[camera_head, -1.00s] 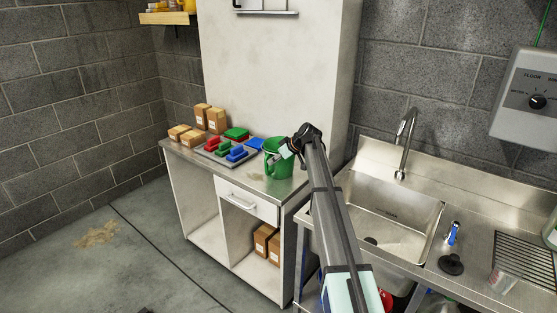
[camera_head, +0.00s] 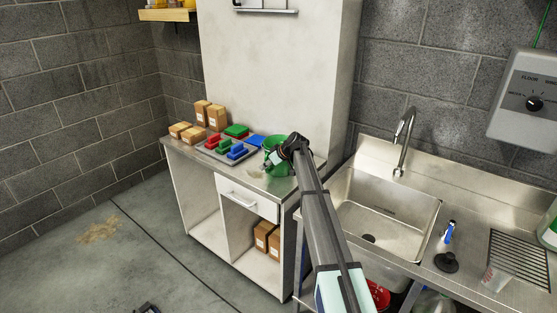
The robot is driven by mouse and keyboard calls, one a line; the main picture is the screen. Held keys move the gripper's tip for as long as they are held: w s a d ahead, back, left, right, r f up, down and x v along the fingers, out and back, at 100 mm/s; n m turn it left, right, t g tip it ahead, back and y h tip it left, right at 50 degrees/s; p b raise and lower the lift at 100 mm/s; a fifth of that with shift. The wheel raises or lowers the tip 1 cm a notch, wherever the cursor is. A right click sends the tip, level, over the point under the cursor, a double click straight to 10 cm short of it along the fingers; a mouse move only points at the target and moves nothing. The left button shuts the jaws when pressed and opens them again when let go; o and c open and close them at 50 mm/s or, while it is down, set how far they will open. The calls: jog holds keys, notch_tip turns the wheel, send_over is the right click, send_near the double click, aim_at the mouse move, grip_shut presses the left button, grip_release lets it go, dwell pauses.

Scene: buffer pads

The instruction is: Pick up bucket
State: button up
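The green bucket (camera_head: 273,158) stands upright on the right end of the steel counter top (camera_head: 262,186), left of the sink. My arm reaches up to it from the bottom right. My gripper (camera_head: 283,152) is at the bucket's right side and overlaps its rim in this view. The dark wrist hides the bucket's right part and most of the fingers. I cannot tell whether the fingers touch or hold the bucket.
Left of the bucket is a grey tray (camera_head: 214,155) with red, green and blue blocks. Several cardboard boxes (camera_head: 201,114) stand behind it. The sink (camera_head: 385,215) with its tall faucet (camera_head: 404,142) is right of my arm. A wall panel rises behind the counter.

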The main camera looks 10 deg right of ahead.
grip_shut()
jog(key=shift+r, duration=0.2)
